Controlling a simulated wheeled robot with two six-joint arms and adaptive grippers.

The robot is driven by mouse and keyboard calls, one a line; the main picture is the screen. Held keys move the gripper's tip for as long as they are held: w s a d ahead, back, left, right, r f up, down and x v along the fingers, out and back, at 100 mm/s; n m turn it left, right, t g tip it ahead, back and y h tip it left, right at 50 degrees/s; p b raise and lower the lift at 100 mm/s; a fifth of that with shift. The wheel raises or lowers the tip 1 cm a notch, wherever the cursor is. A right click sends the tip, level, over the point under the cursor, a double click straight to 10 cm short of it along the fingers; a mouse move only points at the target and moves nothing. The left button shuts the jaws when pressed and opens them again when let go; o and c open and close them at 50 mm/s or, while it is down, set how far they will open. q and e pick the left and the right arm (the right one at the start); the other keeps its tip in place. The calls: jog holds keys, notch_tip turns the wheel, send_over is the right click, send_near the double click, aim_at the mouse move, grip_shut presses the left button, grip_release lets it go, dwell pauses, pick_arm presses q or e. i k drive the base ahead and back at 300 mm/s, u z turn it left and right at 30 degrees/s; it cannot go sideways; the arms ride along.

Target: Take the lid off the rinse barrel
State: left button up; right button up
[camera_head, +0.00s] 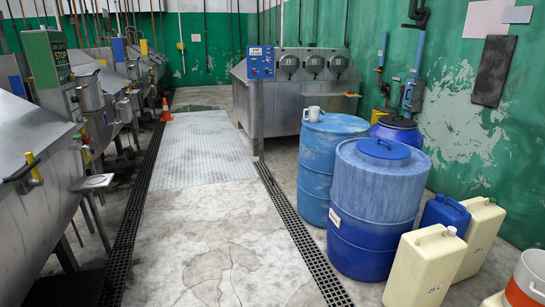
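Several blue barrels stand on the right. The nearest blue barrel (365,215) is upright, with a round blue lid (384,152) on its top; the lid has a raised round centre. Behind it to the left stands a lighter blue barrel (318,180) with a small whitish jug (314,113) on its top. A darker blue barrel (398,132) shows partly behind these two. I see no label that I can read, so I cannot tell by name which is the rinse barrel. Neither of my grippers is in view.
Cream canisters (424,268) and a blue canister (446,214) crowd the nearest barrel's right side. An orange-and-white container (528,280) is at the lower right corner. Steel machines (40,150) line the left. The concrete floor (215,245) in the middle is clear, with drain grates (295,230).

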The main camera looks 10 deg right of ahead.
aim_at(380, 148)
jog(key=z, duration=0.5)
jog(key=i, duration=1.65)
jog(key=z, duration=1.15)
jog(key=i, duration=1.35)
jog(key=z, duration=0.55)
